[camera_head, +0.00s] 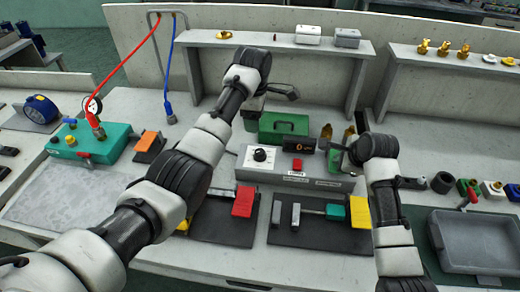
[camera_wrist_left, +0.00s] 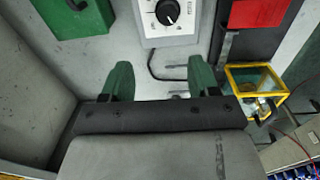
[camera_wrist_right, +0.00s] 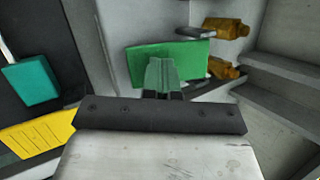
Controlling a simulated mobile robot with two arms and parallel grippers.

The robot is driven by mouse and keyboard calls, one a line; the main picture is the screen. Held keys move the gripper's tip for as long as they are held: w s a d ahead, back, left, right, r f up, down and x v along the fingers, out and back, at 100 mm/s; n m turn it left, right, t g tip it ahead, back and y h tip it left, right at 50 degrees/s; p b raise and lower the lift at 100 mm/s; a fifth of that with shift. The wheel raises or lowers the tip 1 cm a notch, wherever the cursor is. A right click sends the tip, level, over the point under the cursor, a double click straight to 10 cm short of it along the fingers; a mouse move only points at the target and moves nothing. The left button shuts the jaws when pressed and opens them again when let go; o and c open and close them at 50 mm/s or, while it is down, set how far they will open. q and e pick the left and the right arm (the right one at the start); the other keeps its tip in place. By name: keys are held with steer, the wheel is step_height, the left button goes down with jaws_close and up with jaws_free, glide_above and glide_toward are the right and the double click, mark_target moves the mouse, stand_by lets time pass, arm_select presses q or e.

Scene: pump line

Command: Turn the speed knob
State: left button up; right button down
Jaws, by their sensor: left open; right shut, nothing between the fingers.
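The speed knob (camera_head: 260,155) is a black round dial with a pointer mark on a white panel, on top of a grey control box (camera_head: 262,178). In the left wrist view the knob (camera_wrist_left: 167,12) is at the top, beyond the fingertips and roughly centred between them. My left gripper (camera_wrist_left: 160,78) is open, its green fingers apart with nothing between them, and it does not touch the knob. In the head view my left wrist is above and behind the box. My right gripper (camera_wrist_right: 162,72) is shut and empty, at the right end of the box.
A green case (camera_head: 285,127) stands behind the control box. A red block (camera_head: 297,163) is on the box beside the knob. A grey tray (camera_head: 480,245) is at the right.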

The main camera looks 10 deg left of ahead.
mark_target(260, 152)
arm_select(q)
steer(key=f, duration=0.3)
steer(key=d+f, duration=0.1)
steer(key=f, duration=0.3)
steer(key=s+f, duration=0.1)
steer(key=f, duration=0.3)
steer(key=shift+d+f, duration=0.2)
steer(key=shift+d, duration=0.1)
